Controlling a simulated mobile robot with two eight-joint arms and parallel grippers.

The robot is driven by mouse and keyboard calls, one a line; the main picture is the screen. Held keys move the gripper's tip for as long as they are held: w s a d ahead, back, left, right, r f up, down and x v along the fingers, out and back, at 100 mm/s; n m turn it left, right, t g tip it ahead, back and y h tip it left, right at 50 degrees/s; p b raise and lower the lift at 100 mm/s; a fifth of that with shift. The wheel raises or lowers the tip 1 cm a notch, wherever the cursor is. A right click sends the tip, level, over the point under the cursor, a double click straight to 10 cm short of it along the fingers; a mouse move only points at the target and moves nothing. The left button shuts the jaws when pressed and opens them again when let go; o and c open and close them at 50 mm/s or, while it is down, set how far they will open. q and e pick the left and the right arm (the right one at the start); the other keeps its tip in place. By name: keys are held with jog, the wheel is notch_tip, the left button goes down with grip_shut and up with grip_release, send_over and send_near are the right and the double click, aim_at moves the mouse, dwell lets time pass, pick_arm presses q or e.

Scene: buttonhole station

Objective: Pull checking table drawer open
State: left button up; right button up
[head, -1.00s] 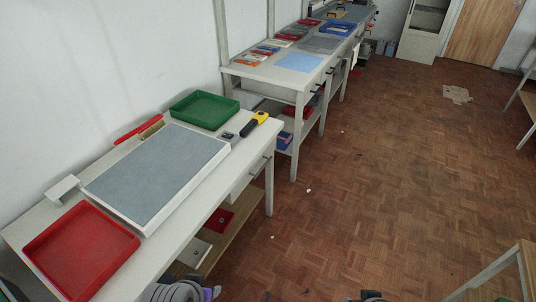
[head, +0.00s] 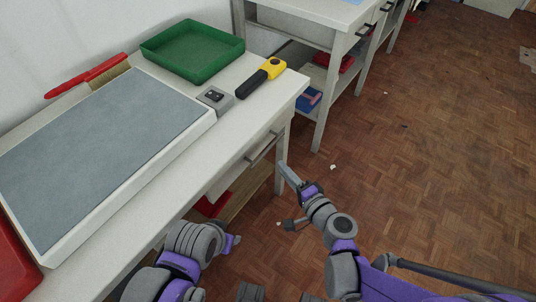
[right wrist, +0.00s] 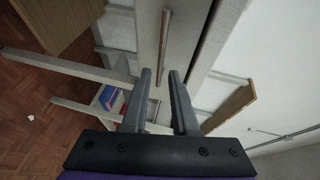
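The near white table (head: 170,190) has a drawer (head: 226,182) in its right-facing front side, close to the far corner. The drawer looks closed. Its dark bar handle (head: 262,149) also shows in the right wrist view (right wrist: 162,45), ahead of the fingertips and roughly in line with the gap between them. My right gripper (head: 284,198) is open and empty, apart from the handle, out over the floor beside the table; its fingers show in the right wrist view (right wrist: 159,76). My left gripper (head: 236,240) is low beside the table front, mostly hidden by its own arm.
On the table are a grey mat board (head: 105,150), a green tray (head: 195,58), a red tray (head: 12,265), a small grey block (head: 215,98) and a yellow-black tool (head: 262,76). A lower shelf (head: 240,195) lies under the drawer. Another table stands beyond; open floor lies right.

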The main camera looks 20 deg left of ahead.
aim_at(266, 150)
jog(key=b+x, duration=0.1)
jog(key=x, duration=0.9)
jog(key=shift+a+r, duration=0.15)
jog(key=shift+a, duration=0.05)
grip_shut()
dwell(1.1)
